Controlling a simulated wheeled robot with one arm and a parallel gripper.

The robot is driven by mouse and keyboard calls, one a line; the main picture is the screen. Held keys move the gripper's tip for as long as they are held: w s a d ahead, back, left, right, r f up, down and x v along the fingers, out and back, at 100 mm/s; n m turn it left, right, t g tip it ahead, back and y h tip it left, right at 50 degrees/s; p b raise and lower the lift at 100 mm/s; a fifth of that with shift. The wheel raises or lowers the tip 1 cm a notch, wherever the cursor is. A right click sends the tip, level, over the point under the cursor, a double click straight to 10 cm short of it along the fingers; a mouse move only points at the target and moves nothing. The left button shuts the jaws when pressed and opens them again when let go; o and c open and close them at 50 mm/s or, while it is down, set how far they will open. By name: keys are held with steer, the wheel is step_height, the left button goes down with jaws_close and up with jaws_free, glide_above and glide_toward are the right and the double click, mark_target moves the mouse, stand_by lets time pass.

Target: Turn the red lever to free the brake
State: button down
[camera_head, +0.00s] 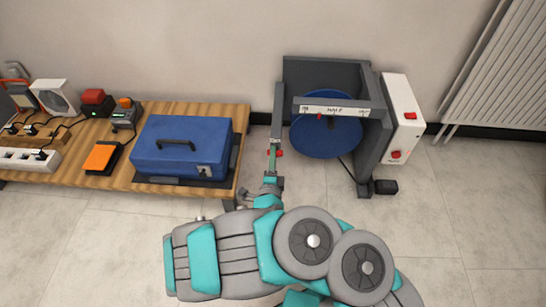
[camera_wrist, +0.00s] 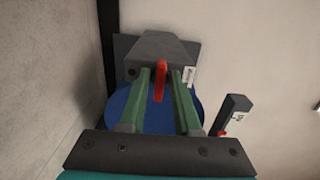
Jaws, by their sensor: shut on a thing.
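The red lever (camera_wrist: 160,82) stands out from a dark grey block (camera_wrist: 165,46) on the brake stand. In the wrist view it lies between the two green fingers of my gripper (camera_wrist: 160,76), which is shut on it. In the head view my gripper (camera_head: 273,155) is at the left post of the stand, and a bit of the red lever (camera_head: 279,153) shows beside it. The stand is a dark grey frame (camera_head: 372,145) around a blue disc (camera_head: 335,140). A labelled bar (camera_head: 350,108) with a small red pointer (camera_head: 319,116) crosses above the disc.
A white box (camera_head: 402,125) with two red buttons is on the stand's right side. A wooden bench (camera_head: 215,115) on the left holds a blue case (camera_head: 180,140) and several devices. A radiator (camera_head: 500,75) is at the far right. The floor in front is clear.

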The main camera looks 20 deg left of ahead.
steer(key=c, duration=0.9)
jaws_free()
steer(key=shift+p+v, duration=1.15)
steer(key=shift+v, duration=2.75)
